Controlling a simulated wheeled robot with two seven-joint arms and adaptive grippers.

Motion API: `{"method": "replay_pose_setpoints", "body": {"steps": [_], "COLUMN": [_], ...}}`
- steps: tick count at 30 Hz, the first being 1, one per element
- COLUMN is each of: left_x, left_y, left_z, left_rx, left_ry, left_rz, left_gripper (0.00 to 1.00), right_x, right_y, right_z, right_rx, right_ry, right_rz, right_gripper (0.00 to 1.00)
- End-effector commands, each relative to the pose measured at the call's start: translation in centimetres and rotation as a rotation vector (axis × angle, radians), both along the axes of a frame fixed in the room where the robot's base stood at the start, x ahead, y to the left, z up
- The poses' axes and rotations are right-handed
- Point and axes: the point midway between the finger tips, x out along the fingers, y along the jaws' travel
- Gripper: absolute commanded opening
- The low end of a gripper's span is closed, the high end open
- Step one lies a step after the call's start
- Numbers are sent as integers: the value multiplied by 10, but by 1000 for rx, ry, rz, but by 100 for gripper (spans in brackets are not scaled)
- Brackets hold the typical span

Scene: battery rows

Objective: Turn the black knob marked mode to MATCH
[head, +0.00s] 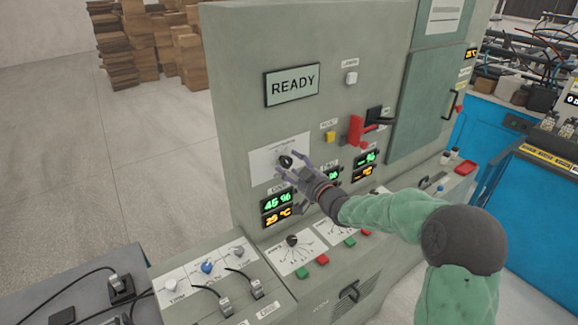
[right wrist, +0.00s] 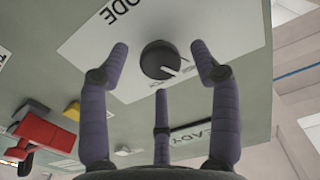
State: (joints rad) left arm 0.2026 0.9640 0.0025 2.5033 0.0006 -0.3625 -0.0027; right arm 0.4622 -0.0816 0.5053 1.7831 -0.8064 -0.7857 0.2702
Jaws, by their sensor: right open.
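The black round knob (head: 285,161) sits on a white plate (head: 262,168) on the grey-green panel, below the READY display (head: 292,86). In the right wrist view the knob (right wrist: 158,58) has a pale pointer mark toward the lower right of the picture. Letters ending in ODE show on the plate (right wrist: 222,28); the other lettering is partly hidden or too small to read. My right gripper (head: 290,176) is open in front of the knob. In the right wrist view its fingers (right wrist: 160,52) stand spread around the knob, with visible gaps. My left gripper is out of view.
A red lever (head: 356,130) and a yellow button (head: 330,137) stick out to the right of the knob. Lit readouts (head: 277,201) sit below it. A lower console (head: 215,280) with several knobs and switches stands in front. Clear floor lies to the left.

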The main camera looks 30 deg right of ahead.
Motion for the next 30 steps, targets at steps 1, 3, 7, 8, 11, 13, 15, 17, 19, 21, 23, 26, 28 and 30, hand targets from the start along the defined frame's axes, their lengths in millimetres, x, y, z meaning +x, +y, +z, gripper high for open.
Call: {"method": "replay_pose_setpoints", "body": {"steps": [1, 3, 7, 8, 11, 13, 15, 17, 19, 21, 23, 26, 28, 30], "left_x": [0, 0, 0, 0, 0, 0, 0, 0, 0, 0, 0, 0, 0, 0], "left_y": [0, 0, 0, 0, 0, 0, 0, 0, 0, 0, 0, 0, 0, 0], "left_z": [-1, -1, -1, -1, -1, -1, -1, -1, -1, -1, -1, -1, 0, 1], "left_rx": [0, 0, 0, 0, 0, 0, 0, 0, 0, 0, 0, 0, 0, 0], "left_ry": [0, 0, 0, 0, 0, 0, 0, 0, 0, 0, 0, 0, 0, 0], "left_rz": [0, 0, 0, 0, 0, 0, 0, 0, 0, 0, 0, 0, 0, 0], "left_gripper": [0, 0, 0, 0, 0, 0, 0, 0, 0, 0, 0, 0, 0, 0], "right_x": [6, 10, 15, 15, 15, 15, 15, 15, 15, 15, 15, 15, 15, 15], "right_y": [1, 1, 1, 1, 1, 1, 1, 1, 1, 1, 1, 1, 1, 1], "right_z": [0, -1, 0, 0, 0, 0, 0, 0, 0, 0, 0, 0, 0, 0], "right_rx": [1, 1, 0, 0, 0, 0, 0, 0, 1, 1, 1, 3, 9, 22], "right_ry": [0, 1, 1, 1, 1, 1, 1, 1, 1, 1, 1, 1, 2, 3], "right_rz": [1, 0, 0, 0, 0, 0, 0, 0, 0, 0, 0, 0, 0, 0], "right_gripper": [63, 63, 63, 63, 63, 63, 58, 41, 21, 8, 8, 7, 7, 7]}}
